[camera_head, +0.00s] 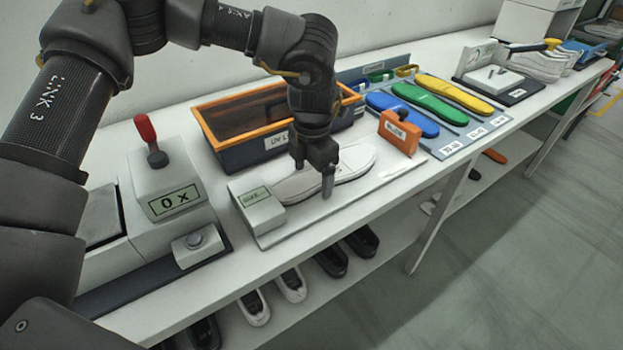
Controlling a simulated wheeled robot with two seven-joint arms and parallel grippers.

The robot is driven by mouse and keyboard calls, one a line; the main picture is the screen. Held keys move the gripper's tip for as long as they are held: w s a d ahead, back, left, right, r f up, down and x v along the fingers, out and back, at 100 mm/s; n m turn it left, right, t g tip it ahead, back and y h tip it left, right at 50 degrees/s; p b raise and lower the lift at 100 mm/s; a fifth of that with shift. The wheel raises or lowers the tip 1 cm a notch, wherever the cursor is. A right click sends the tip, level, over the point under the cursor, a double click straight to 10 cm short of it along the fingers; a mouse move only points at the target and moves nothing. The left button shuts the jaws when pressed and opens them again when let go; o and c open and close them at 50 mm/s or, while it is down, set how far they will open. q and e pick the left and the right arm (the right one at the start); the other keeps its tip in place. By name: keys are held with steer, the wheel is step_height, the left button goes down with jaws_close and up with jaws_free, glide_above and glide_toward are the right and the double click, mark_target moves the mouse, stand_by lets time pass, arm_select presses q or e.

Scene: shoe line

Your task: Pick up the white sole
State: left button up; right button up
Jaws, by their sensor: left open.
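The white sole (356,160) lies flat on a light plate with a small display box, on the bench in the head view. My left gripper (313,184) is over the sole, pointing down, with its fingers apart. One finger shows at the near side of the sole and the other toward its far side. The gripper hides part of the sole's middle. Whether the fingers touch the sole I cannot tell. My right gripper is not in view.
An orange-rimmed dark bin (226,154) stands behind the plate. An orange block (399,135) stands right of the sole. Blue (402,115), green (430,102) and yellow (459,93) soles lie farther right. A box with a red lever (147,130) stands left. Shoes sit on the shelf below.

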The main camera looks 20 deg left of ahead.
arm_select(q)
steer(key=shift+w, duration=0.1)
steer(key=c, duration=1.2)
